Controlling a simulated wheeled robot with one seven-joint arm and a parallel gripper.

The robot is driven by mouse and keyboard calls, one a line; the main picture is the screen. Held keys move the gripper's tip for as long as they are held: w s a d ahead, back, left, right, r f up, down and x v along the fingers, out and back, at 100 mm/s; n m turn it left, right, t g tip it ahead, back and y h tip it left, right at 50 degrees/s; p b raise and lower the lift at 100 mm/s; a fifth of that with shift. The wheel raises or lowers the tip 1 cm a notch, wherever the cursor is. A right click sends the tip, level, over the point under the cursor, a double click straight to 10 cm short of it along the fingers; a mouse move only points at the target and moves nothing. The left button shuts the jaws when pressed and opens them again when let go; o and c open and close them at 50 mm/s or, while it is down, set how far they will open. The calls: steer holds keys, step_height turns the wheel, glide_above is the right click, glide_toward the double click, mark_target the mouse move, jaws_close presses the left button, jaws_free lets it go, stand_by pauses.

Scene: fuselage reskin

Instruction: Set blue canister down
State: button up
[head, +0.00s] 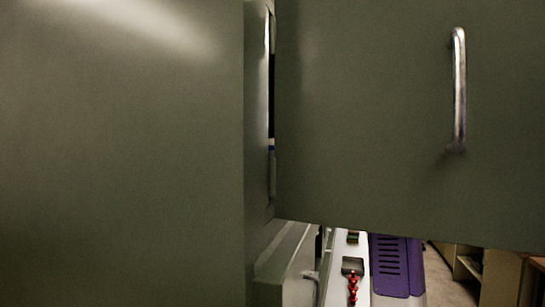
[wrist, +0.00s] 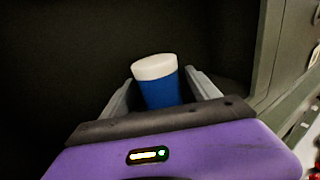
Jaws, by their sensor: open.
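The blue canister (wrist: 163,93) with a white lid stands between the fingers of my gripper (wrist: 158,82) in the wrist view. Both grey fingers are spread, one on each side of the canister. The right finger looks close to it; I cannot tell whether either finger touches. The canister's base is hidden behind my gripper's body, so what it rests on does not show. The space behind it is dark. Neither the canister nor my gripper can be made out in the head view.
A large grey-green cabinet door (head: 390,110) with a metal handle (head: 458,90) blocks much of the head view. Another grey-green panel (head: 120,150) fills the left. A red object (head: 352,287) shows low down. Shelving (head: 470,268) stands at lower right.

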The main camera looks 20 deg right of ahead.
steer(key=b+v, duration=0.3)
steer(key=v, duration=0.9)
steer(key=shift+b, duration=0.35)
steer(key=shift+r, duration=0.1)
